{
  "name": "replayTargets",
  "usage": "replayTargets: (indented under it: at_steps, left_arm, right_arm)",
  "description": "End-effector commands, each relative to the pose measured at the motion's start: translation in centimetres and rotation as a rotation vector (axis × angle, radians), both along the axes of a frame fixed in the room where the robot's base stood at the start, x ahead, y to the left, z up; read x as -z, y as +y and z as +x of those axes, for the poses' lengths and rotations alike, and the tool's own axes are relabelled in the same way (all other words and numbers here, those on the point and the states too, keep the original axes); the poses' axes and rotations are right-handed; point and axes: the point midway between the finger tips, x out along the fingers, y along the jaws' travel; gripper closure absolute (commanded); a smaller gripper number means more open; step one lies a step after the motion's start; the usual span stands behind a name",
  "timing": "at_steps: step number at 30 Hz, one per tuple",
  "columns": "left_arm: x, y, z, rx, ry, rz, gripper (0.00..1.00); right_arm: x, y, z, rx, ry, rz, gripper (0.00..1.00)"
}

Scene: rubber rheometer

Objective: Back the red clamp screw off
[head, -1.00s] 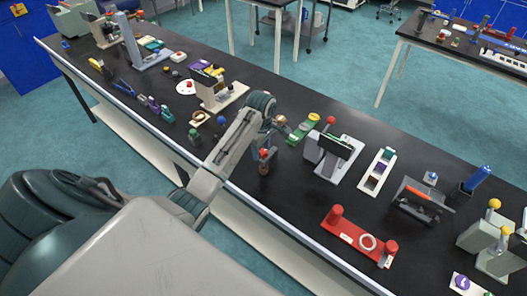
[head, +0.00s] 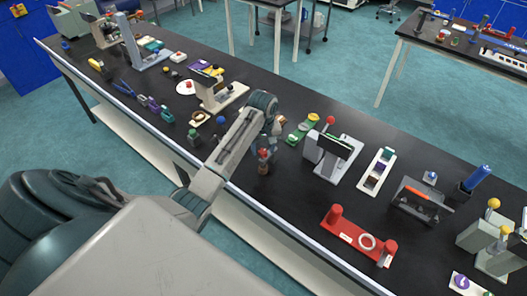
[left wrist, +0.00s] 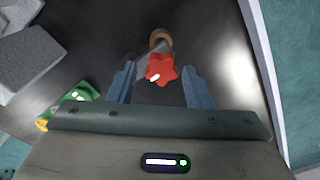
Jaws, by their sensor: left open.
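The red clamp screw (head: 264,154) has a star-shaped knob and shows just below my left gripper in the head view. In the left wrist view the red knob (left wrist: 161,69) lies between the two blue-grey fingers, with a gap on either side. A brown round part (left wrist: 159,37) shows just beyond the knob. My left gripper (left wrist: 160,82) is open and empty, its fingers on both sides of the knob. In the head view its fingers are mostly hidden by my arm. Whether the fingers are level with the knob is hard to tell. My right gripper is not in view.
A red two-post stand (head: 357,240) is nearer the front right. The black bench top (head: 295,190) is clear between the knob and the red stand.

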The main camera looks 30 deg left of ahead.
Motion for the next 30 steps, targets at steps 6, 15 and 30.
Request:
replayTargets:
  at_steps: [6, 15, 30]
  left_arm:
    - [0.01, -0.06, 0.05, 0.104, 0.000, 0.000, 0.54]
    - [0.01, -0.25, 0.12, 0.420, 0.000, 0.000, 0.54]
    - [0.01, -0.50, 0.10, 0.828, 0.000, 0.000, 0.54]
  right_arm:
    - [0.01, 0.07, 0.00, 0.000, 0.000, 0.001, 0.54]
    - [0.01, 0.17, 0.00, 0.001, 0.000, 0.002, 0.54]
    - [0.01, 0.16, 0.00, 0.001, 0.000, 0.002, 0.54]
